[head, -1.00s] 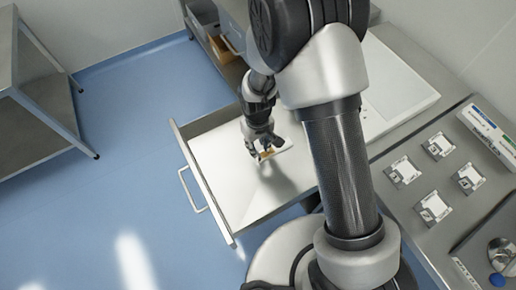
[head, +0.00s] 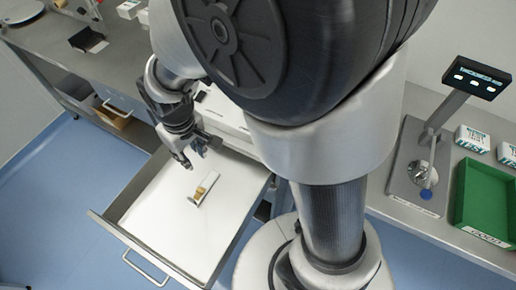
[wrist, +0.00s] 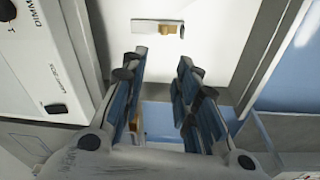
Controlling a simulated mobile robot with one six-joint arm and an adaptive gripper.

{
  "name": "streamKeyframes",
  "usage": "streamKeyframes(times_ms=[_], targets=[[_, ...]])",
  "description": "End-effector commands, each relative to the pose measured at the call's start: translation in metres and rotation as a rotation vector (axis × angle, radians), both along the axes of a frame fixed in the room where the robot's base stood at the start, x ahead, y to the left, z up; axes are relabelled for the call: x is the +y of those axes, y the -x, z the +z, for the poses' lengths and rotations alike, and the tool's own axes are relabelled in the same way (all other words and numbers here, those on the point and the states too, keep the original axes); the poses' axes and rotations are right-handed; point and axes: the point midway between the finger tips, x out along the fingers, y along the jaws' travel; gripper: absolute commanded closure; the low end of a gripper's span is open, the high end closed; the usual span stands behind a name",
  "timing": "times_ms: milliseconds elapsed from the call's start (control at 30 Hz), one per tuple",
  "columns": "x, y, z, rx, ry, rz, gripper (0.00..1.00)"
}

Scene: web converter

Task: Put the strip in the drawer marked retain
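The strip (head: 203,189), small and white with an orange-brown part, lies flat on the white floor of the open drawer (head: 168,216). In the wrist view the strip (wrist: 158,28) lies beyond my fingertips, with bare drawer floor around it. No drawer marking is readable in these views. My gripper (head: 193,160) is open and empty, above the drawer and up-left of the strip, apart from it. Its blue-padded fingers are spread in the wrist view (wrist: 163,62).
A white device (wrist: 52,60) stands beside the drawer. A green tray (head: 485,205), TEST boxes (head: 472,140) and a display on a stand (head: 476,78) are on the right bench. At left is another bench (head: 45,35). Blue floor (head: 50,190) lies open in front.

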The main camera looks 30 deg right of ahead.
Motion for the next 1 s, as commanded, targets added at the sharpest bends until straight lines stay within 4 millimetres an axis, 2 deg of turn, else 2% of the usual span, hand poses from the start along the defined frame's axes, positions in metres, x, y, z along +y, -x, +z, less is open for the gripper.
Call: streamKeyframes(times_ms=[33,200,300,400,533,667,1000], targets=[[-0.014,0.007,0.027,-0.033,-0.012,-0.040,0.72],[-0.054,0.046,0.089,-0.109,-0.037,-0.157,0.72],[-0.075,0.075,0.116,-0.153,-0.049,-0.224,0.72],[-0.091,0.104,0.134,-0.196,-0.061,-0.288,0.72],[-0.104,0.136,0.147,-0.240,-0.071,-0.351,0.72],[-0.111,0.154,0.151,-0.264,-0.077,-0.388,0.72],[-0.113,0.160,0.152,-0.271,-0.078,-0.401,0.72]])
